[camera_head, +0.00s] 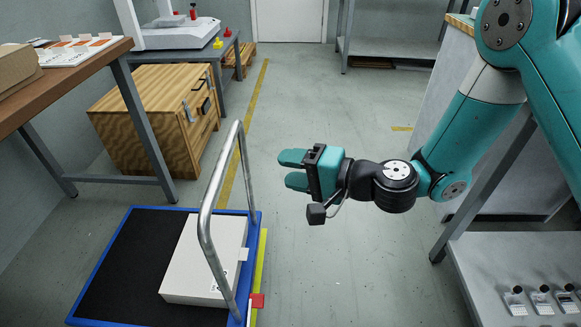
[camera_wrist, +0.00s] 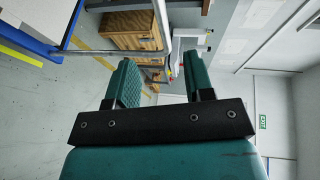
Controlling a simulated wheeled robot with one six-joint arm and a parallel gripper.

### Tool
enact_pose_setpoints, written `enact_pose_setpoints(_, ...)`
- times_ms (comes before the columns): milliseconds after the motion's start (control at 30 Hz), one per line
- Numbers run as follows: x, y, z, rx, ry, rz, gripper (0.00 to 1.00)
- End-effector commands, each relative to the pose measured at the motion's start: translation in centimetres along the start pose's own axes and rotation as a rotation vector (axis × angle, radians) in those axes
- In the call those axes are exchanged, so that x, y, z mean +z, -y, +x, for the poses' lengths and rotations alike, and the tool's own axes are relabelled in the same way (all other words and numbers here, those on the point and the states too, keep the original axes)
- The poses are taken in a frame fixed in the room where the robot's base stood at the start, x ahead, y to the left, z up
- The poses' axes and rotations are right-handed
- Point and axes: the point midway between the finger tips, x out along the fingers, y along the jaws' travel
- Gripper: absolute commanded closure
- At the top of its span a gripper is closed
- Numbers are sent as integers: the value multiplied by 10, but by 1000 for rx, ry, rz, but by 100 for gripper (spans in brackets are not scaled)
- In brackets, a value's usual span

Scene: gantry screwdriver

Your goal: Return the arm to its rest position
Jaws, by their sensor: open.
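My teal gripper (camera_head: 291,170) is at the middle of the head view, held in the air over the grey floor. Its two fingers point left, stand apart, and have nothing between them. In the wrist view the two teal fingers (camera_wrist: 160,82) are also spread and empty. My arm reaches in from the upper right, bent, with its black wrist behind the gripper. The gripper is to the right of the cart handle and does not appear to touch anything.
A blue-edged cart (camera_head: 110,265) with a metal handle (camera_head: 204,215) carries a white box (camera_head: 195,268) at lower left. A wooden crate (camera_head: 150,110), a workbench (camera_head: 60,75) and a grey table (camera_head: 180,53) line the left. A metal shelf (camera_head: 500,265) stands lower right. Floor between is clear.

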Motion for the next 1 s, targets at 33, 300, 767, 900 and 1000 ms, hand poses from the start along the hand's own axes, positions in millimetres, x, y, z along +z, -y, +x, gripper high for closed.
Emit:
enact_pose_setpoints(33,0,0,-2,0,1,0,52)
enact_pose_setpoints(300,0,0,-4,0,2,0,52)
enact_pose_setpoints(767,19,32,-14,33,119,-142,52)
enact_pose_setpoints(900,47,62,-43,136,285,-349,52)
enact_pose_setpoints(1000,65,75,-74,250,394,-489,52)
